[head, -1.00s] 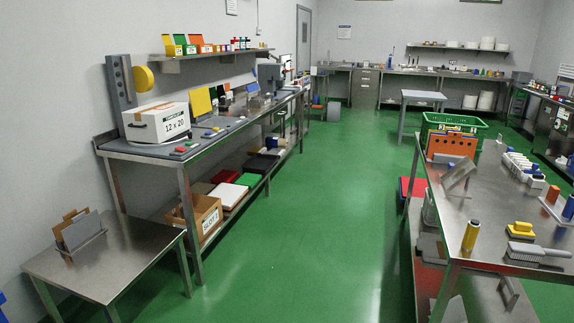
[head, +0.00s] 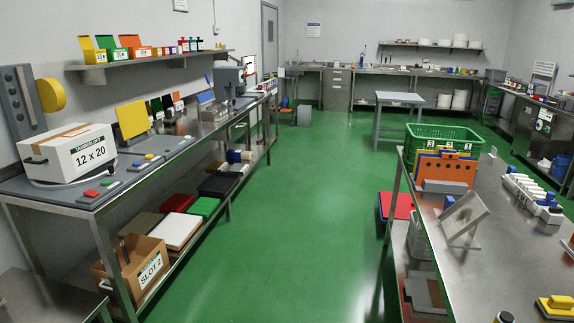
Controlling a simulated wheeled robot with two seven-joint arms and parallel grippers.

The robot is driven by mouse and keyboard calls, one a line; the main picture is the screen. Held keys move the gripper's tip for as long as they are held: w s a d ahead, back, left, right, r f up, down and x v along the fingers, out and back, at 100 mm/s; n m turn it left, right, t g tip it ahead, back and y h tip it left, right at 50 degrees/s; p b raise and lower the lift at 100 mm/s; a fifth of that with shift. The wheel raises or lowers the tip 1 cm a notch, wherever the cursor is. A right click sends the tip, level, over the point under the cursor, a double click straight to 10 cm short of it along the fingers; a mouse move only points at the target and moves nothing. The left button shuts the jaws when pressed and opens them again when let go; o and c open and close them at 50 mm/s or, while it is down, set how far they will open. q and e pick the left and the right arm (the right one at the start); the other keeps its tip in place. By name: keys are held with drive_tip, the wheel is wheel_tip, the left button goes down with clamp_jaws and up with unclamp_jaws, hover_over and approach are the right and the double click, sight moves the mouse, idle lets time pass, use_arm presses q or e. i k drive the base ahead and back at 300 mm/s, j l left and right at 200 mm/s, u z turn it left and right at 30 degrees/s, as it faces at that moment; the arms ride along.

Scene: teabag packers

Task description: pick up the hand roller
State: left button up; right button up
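I cannot make out a hand roller for certain in the head view. On the right steel table (head: 480,240), a yellow-topped block (head: 560,302) and the dark top of a yellow-banded cylinder (head: 503,318) show at the bottom edge. Neither of my grippers is in view.
A white carton (head: 80,152) stands on the left bench, with a slot-labelled cardboard box (head: 135,268) below. A green crate (head: 442,137) and a tilted metal plate stand (head: 462,215) are on the right table. The green floor aisle (head: 290,210) between is clear.

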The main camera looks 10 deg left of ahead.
sight(167, 113)
drive_tip(key=i, duration=2.85)
drive_tip(key=i+u, duration=0.2)
drive_tip(key=i, duration=0.3)
drive_tip(key=i+l+u, duration=0.2)
drive_tip(key=i, duration=0.25)
drive_tip(key=i+l+u, duration=0.2)
drive_tip(key=i, duration=0.25)
drive_tip(key=i+l+u, duration=0.3)
drive_tip(key=i+u, duration=0.2)
drive_tip(key=i+l+u, duration=0.3)
drive_tip(key=l+u, duration=0.2)
drive_tip(key=i+l+u, duration=0.3)
drive_tip(key=l+u, duration=0.15)
drive_tip(key=i+l+u, duration=0.1)
drive_tip(key=l, duration=0.25)
drive_tip(key=i+l+u, duration=0.1)
drive_tip(key=l, duration=0.2)
